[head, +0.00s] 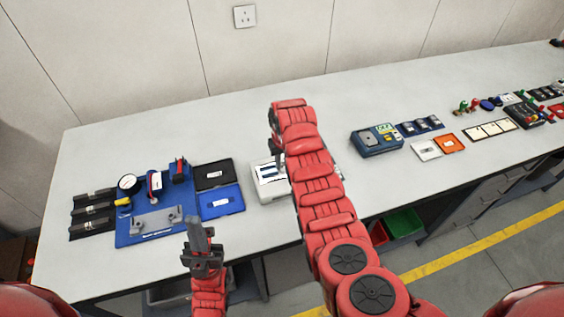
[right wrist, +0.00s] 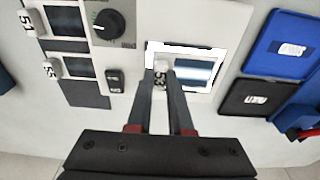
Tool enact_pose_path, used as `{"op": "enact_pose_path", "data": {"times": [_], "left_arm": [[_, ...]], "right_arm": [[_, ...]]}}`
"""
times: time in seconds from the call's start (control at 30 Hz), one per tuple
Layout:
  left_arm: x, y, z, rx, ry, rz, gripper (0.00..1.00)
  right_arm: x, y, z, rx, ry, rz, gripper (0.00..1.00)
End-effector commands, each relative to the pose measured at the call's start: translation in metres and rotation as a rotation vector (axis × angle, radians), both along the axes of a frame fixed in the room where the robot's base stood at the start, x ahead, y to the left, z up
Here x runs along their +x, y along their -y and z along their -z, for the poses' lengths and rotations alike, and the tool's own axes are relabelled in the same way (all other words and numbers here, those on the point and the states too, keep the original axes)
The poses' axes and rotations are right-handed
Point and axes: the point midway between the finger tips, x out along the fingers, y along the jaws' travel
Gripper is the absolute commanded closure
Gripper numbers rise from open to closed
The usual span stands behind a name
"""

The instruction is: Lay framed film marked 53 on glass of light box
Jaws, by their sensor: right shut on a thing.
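The light box (head: 268,190) stands mid-bench in the head view, partly hidden by my right arm. In the right wrist view its white glass (right wrist: 152,48) glows beneath the film. My right gripper (right wrist: 162,76) is shut on the white tab of the framed film marked 53 (right wrist: 195,72). The film lies over the glass area, with a bright margin along its top; I cannot tell whether it touches the glass. My left gripper (head: 200,232) is empty in front of the bench edge; its finger gap is unclear.
Films with tabs marked 51 (right wrist: 28,22) and 55 (right wrist: 50,68) are beside the light box. A blue tray (head: 222,202) and a black tray (head: 213,174) lie on its other side. A blue fixture board (head: 135,232) stands further left. Bench behind the box is clear.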

Motion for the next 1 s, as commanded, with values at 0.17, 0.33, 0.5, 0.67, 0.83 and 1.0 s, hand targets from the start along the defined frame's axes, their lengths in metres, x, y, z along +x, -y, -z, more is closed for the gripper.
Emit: {"op": "enact_pose_path", "data": {"times": [0.17,0.33,0.5,0.67,0.83,1.0], "left_arm": [[0.000,0.000,0.000,0.000,0.000,0.000,1.00],[0.000,0.000,0.000,0.000,0.000,0.000,1.00],[0.000,0.000,0.000,0.000,0.000,0.000,1.00],[0.000,0.000,0.000,0.000,0.000,0.000,1.00],[0.000,0.000,-0.002,0.000,0.000,0.000,1.00],[0.000,0.000,-0.005,0.000,0.000,0.000,1.00]], "right_arm": [[0.000,0.000,0.000,0.000,-0.001,0.001,1.00],[0.000,0.000,0.000,0.000,-0.001,0.001,0.62],[0.000,0.000,0.000,0.000,-0.001,0.001,0.46],[0.000,0.001,0.000,-0.001,-0.002,0.001,0.46],[0.000,0.000,-0.004,0.000,-0.001,0.001,0.46],[0.000,0.001,-0.016,-0.001,-0.003,0.001,0.46]]}}
